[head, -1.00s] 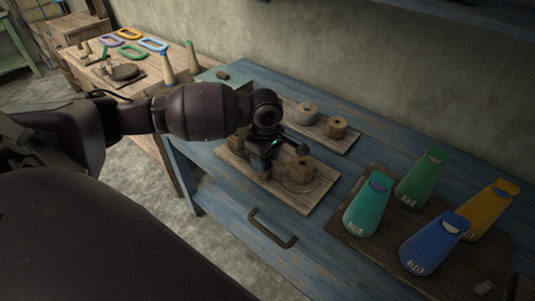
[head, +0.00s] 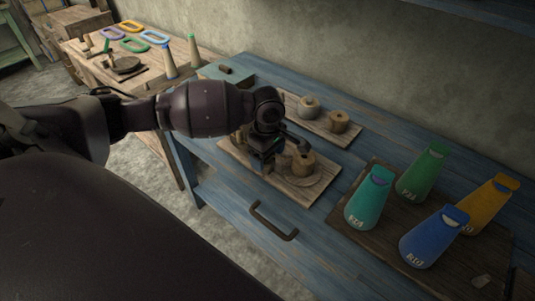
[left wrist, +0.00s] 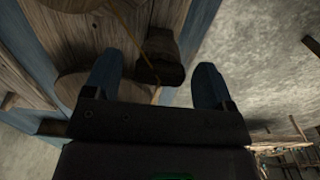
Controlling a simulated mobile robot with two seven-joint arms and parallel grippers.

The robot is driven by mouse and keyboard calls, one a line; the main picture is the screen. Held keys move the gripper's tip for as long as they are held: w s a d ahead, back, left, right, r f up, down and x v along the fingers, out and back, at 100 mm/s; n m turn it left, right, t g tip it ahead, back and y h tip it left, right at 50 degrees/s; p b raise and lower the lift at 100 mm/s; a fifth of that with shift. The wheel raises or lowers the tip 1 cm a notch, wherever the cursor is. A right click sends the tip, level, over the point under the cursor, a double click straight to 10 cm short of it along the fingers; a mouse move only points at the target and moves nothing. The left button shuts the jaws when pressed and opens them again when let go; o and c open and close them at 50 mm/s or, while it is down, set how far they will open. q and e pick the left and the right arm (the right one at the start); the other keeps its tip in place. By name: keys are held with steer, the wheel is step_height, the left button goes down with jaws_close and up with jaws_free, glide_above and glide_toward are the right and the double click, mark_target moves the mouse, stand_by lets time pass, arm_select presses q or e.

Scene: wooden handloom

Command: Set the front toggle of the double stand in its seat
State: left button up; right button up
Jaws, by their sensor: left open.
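A wooden board (head: 325,190) lies near the front edge of the blue bench and bears a wooden spool (head: 303,162). I take this to be the double stand, whose left part is hidden behind my left arm. My left gripper (head: 272,162) hangs low over the board, left of the spool. In the left wrist view, its two blue-tipped fingers (left wrist: 157,82) are apart. A small dark wooden piece (left wrist: 160,58) with a thin tan cord shows between them, its end near the fingertips. I cannot tell whether it is the toggle or whether a finger touches it. The seat is not clearly visible.
A second board (head: 345,141) with two spools (head: 308,106) (head: 338,121) stands behind. At right, a dark board (head: 385,240) bears several colored labelled pieces (head: 368,198). A drawer handle (head: 272,220) is on the front. A side table (head: 180,90) stands at left.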

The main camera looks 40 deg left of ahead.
arm_select(q)
steer(key=shift+r, duration=0.3)
step_height(320, 180, up, 9)
steer(key=shift+r+p, duration=0.1)
steer(key=shift+p, duration=1.05)
steer(key=shift+r, duration=0.55)
